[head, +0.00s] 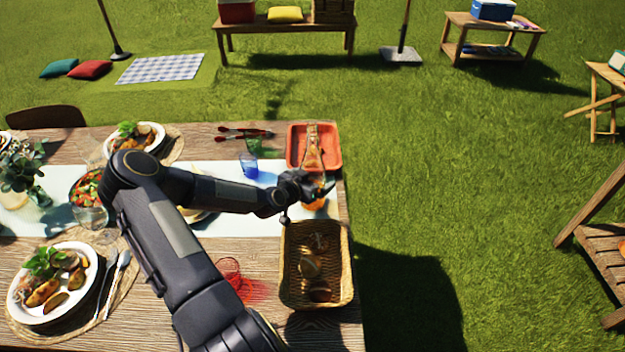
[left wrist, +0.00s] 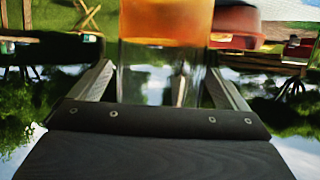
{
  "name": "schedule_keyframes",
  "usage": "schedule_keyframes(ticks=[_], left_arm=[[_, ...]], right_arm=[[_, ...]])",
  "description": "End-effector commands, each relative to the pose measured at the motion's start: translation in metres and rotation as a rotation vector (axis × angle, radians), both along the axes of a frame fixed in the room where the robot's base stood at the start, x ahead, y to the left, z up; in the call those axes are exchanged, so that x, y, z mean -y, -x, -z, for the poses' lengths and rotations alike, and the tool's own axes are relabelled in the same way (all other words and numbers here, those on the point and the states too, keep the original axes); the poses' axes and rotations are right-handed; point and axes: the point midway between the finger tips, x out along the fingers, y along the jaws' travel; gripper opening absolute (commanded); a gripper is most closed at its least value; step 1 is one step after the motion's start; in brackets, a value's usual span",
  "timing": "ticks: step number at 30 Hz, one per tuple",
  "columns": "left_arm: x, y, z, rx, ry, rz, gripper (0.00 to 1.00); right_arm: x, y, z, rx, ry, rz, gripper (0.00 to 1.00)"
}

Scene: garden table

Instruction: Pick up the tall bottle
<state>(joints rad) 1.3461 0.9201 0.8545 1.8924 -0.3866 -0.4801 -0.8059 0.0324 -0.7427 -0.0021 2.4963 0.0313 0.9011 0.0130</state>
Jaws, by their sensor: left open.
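The tall bottle (head: 313,155) is clear glass with orange liquid. It stands upright near the right end of the table, between the red tray and the wicker basket in the head view. My left gripper (head: 318,187) is at the bottle's lower half, and its wrist partly hides the bottle. In the left wrist view, the bottle (left wrist: 165,22) fills the space between the two spread fingers of my left gripper (left wrist: 160,75). The gripper is open; whether a finger touches the glass I cannot tell. My right gripper is not in view.
A red tray (head: 333,160) lies behind the bottle and a wicker basket (head: 287,285) with bread-like items in front. A blue glass (head: 249,166), green glass (head: 254,146) and red glass (head: 229,269) stand left. Open grass (head: 450,180) lies beyond the table's right edge.

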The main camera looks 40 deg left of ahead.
Motion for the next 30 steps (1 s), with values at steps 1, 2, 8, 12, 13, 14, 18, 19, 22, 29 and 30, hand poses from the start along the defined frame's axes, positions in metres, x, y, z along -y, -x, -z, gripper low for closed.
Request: schedule_keyframes(ticks=[1, 2, 8, 12, 13, 14, 18, 19, 22, 29, 30], left_arm=[[0.0, -0.0005, 0.0003, 0.0, 0.0, 0.0, 0.96], [-0.0001, -0.0004, 0.0004, 0.0, -0.001, 0.0, 0.96], [-0.0001, 0.0, 0.0003, -0.001, -0.001, 0.0, 0.85], [-0.0001, 0.0001, 0.0003, -0.001, -0.001, 0.0, 0.67], [-0.0001, 0.0001, 0.0003, -0.001, -0.001, 0.0, 0.63], [-0.0001, 0.0001, 0.0003, -0.001, -0.001, 0.0, 0.59], [0.0, 0.0002, 0.0002, -0.001, -0.001, 0.0, 0.41], [0.0, 0.0002, 0.0002, -0.001, -0.001, 0.0, 0.37], [0.0001, 0.0003, 0.0002, -0.001, -0.001, 0.0, 0.24], [0.0, -0.0006, -0.0018, 0.004, -0.003, 0.001, 0.22], [-0.0001, -0.0007, -0.002, 0.004, -0.003, 0.001, 0.22]], right_arm=[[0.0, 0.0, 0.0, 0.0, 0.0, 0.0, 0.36], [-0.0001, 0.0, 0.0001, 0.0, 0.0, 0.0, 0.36], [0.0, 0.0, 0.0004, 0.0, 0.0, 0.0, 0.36], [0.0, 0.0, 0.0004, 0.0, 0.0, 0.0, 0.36], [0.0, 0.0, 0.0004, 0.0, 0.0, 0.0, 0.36], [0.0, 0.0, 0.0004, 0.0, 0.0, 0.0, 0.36], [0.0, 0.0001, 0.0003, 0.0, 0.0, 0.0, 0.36], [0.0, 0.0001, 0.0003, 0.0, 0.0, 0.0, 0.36], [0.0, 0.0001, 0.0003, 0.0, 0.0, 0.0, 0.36], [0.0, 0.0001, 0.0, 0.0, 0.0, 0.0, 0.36], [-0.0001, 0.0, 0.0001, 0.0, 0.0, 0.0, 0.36]])
